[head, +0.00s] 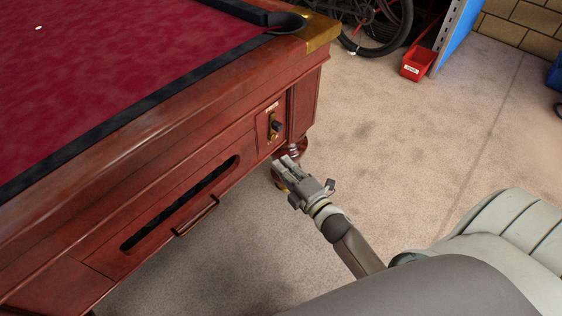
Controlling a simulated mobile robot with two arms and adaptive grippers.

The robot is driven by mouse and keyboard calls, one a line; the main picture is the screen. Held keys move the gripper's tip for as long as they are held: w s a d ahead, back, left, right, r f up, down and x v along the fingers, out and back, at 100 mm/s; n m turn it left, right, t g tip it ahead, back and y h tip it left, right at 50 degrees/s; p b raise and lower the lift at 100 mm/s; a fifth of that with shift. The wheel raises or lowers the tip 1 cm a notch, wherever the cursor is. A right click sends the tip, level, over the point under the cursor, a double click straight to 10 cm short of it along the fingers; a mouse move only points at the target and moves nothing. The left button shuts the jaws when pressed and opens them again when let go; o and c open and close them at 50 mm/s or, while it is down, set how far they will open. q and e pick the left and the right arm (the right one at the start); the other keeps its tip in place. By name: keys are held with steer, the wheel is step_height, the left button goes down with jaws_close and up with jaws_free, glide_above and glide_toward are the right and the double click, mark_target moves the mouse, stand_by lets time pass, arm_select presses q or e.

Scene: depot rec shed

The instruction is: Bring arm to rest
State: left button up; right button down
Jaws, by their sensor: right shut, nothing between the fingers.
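My right arm comes in from the lower right. My right gripper (284,167) is shut and empty. In the picture it lies just below the coin mechanism (274,125) on the pool table's side and overlaps the table's leg (295,148). I cannot tell how far it is from the table, but no contact shows. The pool table (150,190) has a dark red wooden body and a red cloth top. My left gripper is out of view.
A bicycle wheel (378,25), a red bin (417,63) and a blue panel (458,40) stand at the back. The floor (430,140) between is clear.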

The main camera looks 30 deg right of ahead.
stand_by(0.4)
